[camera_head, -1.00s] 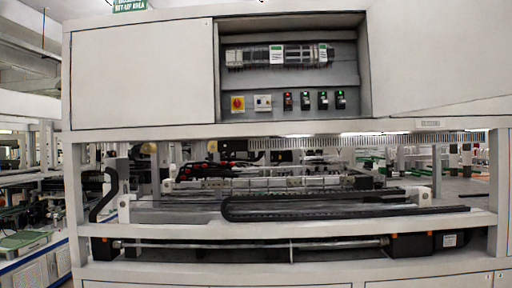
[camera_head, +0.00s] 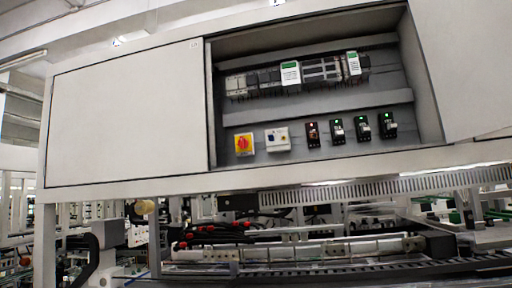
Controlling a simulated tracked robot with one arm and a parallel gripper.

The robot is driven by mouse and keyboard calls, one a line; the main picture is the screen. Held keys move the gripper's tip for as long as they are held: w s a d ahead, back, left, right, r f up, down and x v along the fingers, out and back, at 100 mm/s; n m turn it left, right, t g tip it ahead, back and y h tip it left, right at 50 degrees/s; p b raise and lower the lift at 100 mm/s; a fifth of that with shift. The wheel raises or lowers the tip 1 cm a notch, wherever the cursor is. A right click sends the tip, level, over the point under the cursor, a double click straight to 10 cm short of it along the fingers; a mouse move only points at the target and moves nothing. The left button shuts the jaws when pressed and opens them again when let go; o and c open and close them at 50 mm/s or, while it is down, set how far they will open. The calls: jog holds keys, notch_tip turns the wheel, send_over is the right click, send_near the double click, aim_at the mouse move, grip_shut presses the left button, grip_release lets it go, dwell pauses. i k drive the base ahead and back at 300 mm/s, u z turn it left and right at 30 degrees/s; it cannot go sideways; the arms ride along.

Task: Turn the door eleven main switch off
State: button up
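A red rotary switch on a yellow square plate (camera_head: 244,144) sits at the lower left inside an open grey cabinet bay (camera_head: 300,110). It looks like a main switch; no door number is readable. The exact angle of its red handle is hard to tell. To its right is a white module (camera_head: 277,139), then a dark device with a red light (camera_head: 312,134) and several dark devices with green lights (camera_head: 362,127). My gripper is not in view.
A closed white panel (camera_head: 125,115) covers the left of the cabinet. A white door or panel (camera_head: 465,65) stands at the right of the bay. A rail of modules (camera_head: 300,73) runs above the switches. Below are gantry rails and cable chains (camera_head: 300,250).

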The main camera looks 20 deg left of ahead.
aim_at(242, 143)
jog(key=u, duration=0.2)
jog(key=i, duration=2.1)
jog(key=u, duration=0.25)
